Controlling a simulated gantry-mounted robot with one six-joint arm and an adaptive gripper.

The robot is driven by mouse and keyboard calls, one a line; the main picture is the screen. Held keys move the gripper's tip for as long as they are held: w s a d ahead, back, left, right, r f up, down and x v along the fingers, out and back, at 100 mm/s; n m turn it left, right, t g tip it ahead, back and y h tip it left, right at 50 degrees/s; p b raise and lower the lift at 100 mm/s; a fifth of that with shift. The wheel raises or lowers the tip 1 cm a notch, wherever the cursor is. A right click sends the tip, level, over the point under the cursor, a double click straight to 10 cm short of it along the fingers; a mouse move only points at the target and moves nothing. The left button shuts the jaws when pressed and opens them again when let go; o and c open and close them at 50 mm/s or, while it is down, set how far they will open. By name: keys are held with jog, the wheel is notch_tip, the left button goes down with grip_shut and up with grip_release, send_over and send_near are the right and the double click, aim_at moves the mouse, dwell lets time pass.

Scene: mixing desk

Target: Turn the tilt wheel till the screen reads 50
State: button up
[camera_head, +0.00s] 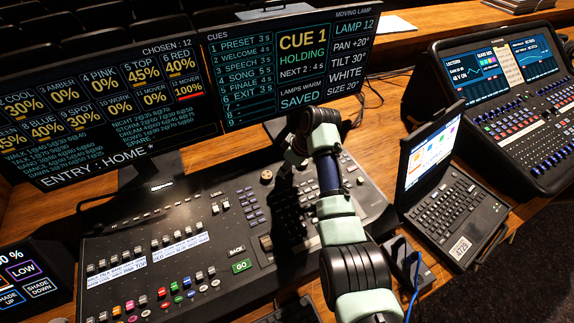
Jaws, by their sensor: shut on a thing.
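The right-hand screen (290,62) reads TILT 30° in its moving lamp column, with PAN +20°, WHITE and SIZE 20° around it. The mixing desk (130,225) lies below the screens. My arm reaches in from the lower right and bends over at the top. My gripper (285,173) points down at the desk's upper right part, small and dark in this view. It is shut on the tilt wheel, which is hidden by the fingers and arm. A pale round knob (266,175) shows just left of my gripper.
The left-hand screen (95,105) reads ENTRY : HOME. A laptop (450,200) and a second console (510,110) stand at the right. A small tablet (30,283) is at the lower left. Faders and coloured buttons fill the desk's front, with a green GO button (241,266).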

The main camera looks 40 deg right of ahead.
jog(key=shift+r+m+p, duration=0.2)
jog(key=shift+m+p, duration=0.1)
jog(key=shift+p, duration=0.55)
jog(key=shift+r+p, duration=0.1)
jog(key=shift+p, duration=0.45)
jog(key=m+h+p, duration=0.1)
jog(key=m+p, duration=0.1)
jog(key=p, duration=0.1)
jog(key=shift+a+m+p, duration=0.15)
jog(key=shift+m+p, duration=0.15)
jog(key=m+h+p, duration=0.1)
jog(key=m+p, duration=0.1)
jog(key=p, duration=0.1)
jog(key=shift+m, duration=0.4)
jog(key=shift+f+m+h+p, duration=0.25)
jog(key=shift+m+h+p, duration=0.3)
jog(key=shift+m, duration=0.25)
jog(key=o, duration=1.2)
jog(key=shift+c, duration=0.2)
